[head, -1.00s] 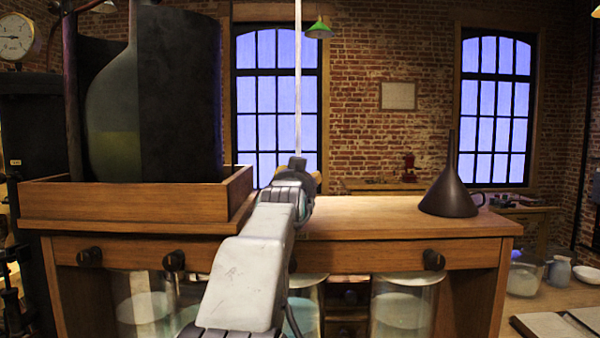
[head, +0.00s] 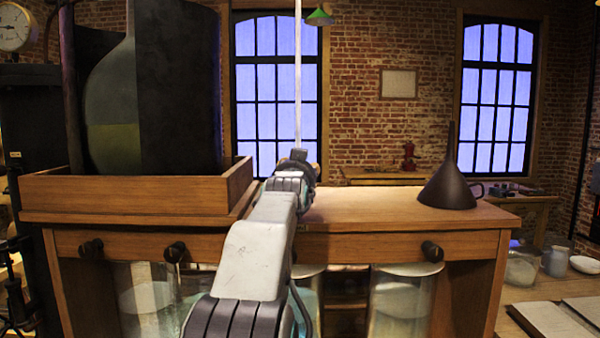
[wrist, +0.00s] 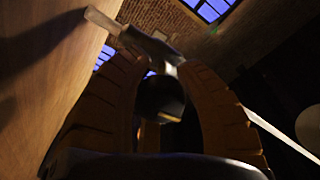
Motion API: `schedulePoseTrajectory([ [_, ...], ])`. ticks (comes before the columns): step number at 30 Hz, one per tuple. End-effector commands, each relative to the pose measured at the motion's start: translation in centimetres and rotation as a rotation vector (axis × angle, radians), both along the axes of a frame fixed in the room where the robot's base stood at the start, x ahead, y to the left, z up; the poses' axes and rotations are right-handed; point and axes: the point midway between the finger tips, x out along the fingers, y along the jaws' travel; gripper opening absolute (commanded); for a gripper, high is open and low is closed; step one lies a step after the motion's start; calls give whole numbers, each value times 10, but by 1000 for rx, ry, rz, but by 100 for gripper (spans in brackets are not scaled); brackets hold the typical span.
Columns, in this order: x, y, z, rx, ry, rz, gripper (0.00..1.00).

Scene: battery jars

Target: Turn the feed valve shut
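In the wrist view a pale-tipped grey lever (wrist: 148,42) lies across the fingertips of my gripper (wrist: 160,72). A dark rounded body (wrist: 161,96) sits between the two brown fingers; these look like the feed valve, but the dim picture leaves this unsure. The fingers stand apart on either side of it, and I cannot see firm contact. In the head view my gripper (head: 296,160) is above the bench top, small and mostly hidden by my own arm. The valve cannot be made out there.
A thin pale vertical rod (head: 298,75) rises by my gripper. A wooden tray (head: 130,192) with a large dark vessel (head: 112,110) stands left. A dark funnel (head: 449,188) stands right on the bench (head: 400,220). Glass jars (head: 402,305) are below. Dark knobs (head: 432,251) project from its front.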

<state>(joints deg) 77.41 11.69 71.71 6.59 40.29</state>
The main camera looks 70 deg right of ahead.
Motion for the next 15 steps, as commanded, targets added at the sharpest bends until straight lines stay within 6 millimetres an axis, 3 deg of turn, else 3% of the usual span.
schedulePoseTrajectory([
  [9, 0, 0, 0, -1, 0, 0, 1],
  [15, 0, 0, 1, -1, 0, -1, 0],
])
